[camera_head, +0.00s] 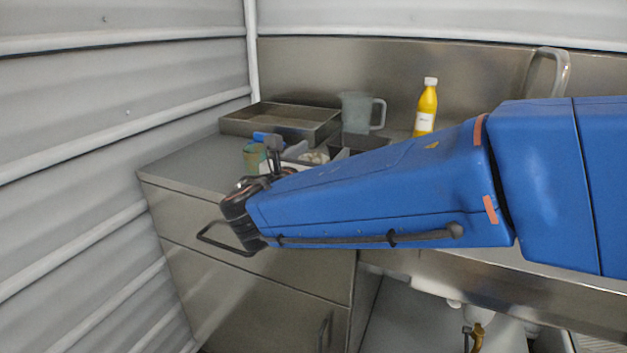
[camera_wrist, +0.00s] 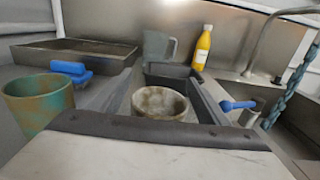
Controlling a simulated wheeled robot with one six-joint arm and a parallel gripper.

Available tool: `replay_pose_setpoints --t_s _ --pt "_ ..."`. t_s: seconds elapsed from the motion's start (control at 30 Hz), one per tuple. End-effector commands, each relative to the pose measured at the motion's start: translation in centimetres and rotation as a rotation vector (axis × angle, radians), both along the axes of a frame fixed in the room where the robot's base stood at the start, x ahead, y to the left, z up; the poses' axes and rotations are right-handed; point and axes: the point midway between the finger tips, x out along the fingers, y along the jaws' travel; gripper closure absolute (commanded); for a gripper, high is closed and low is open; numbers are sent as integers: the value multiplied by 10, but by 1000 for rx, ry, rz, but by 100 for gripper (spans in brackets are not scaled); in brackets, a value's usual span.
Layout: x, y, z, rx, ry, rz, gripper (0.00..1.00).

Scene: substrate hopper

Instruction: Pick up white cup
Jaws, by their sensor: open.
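The white cup (camera_wrist: 160,103), off-white with brown stains, stands upright in the middle of the wrist view, its open top facing up. It appears to stand in or at the near end of a dark grey tray. In the head view the cup is mostly hidden behind my blue arm, which reaches left over the counter.
A green-brown pot (camera_wrist: 38,103) stands close by my left fingertip. A shallow metal tray (camera_head: 282,122), a grey jug (camera_head: 356,112) and a yellow bottle (camera_head: 426,108) stand behind. A sink with a tap (camera_wrist: 262,45) lies right. The counter's front left (camera_head: 185,170) is clear.

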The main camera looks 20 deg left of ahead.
Motion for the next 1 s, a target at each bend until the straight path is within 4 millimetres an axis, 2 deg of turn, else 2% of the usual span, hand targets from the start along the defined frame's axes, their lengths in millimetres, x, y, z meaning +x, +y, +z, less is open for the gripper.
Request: replay_pose_setpoints --t_s 0.03,0.2,0.23,0.57,0.67,1.0 --pt "0 0 0 0 0 0 30" --pt "0 0 0 0 0 0 71" --pt "0 0 0 0 0 0 75" --pt "0 0 4 0 0 0 75" --pt "0 0 15 3 -1 -1 75" --pt "0 0 74 3 -1 -1 75"
